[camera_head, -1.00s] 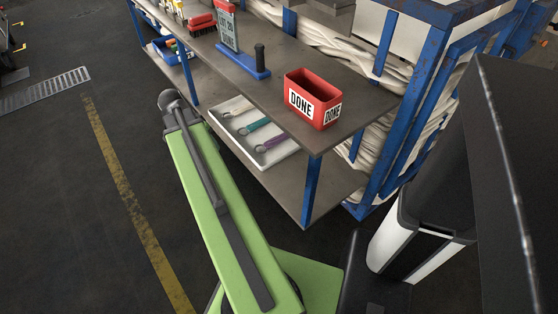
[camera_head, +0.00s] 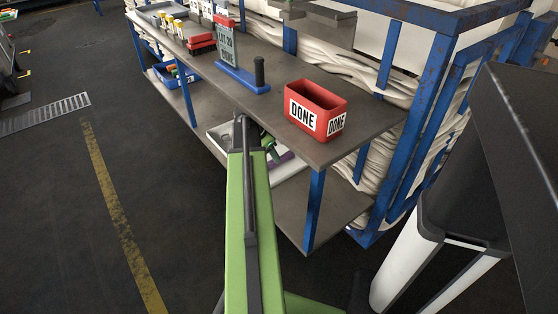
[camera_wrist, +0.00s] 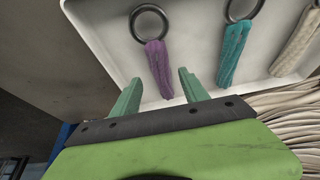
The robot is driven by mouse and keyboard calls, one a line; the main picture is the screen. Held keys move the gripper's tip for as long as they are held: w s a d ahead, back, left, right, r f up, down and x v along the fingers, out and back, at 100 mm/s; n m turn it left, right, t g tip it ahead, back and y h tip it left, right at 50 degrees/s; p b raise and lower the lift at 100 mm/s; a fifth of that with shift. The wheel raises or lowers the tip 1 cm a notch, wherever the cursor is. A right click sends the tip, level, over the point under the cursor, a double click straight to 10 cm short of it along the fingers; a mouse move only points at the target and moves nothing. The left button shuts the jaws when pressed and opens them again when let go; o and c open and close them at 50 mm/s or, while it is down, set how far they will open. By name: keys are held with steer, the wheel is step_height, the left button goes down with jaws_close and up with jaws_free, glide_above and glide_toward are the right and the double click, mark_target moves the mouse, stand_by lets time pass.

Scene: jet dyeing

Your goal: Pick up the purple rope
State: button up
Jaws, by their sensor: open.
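The purple rope (camera_wrist: 159,66) lies in a white tray (camera_wrist: 108,48), with a dark ring (camera_wrist: 148,10) at its far end in the wrist view. My gripper (camera_wrist: 158,82) is open, its two green fingers apart, with the rope's near end in the gap between the fingertips as seen there. I cannot tell how far above the rope the fingers are.
A teal rope (camera_wrist: 233,52) and a cream rope (camera_wrist: 298,45), with rings, lie right of the purple one. A red DONE bin (camera_head: 316,108) and a blue-based stand (camera_head: 243,76) are on the upper shelf (camera_head: 330,152) above. A blue post (camera_head: 313,210) stands at the shelf corner.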

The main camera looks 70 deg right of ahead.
mark_target(274, 163)
steer(key=shift+s+d, duration=0.25)
steer(key=shift+d, duration=0.15)
steer(key=b+x, duration=0.5)
steer(key=shift+f, duration=0.15)
jaws_close()
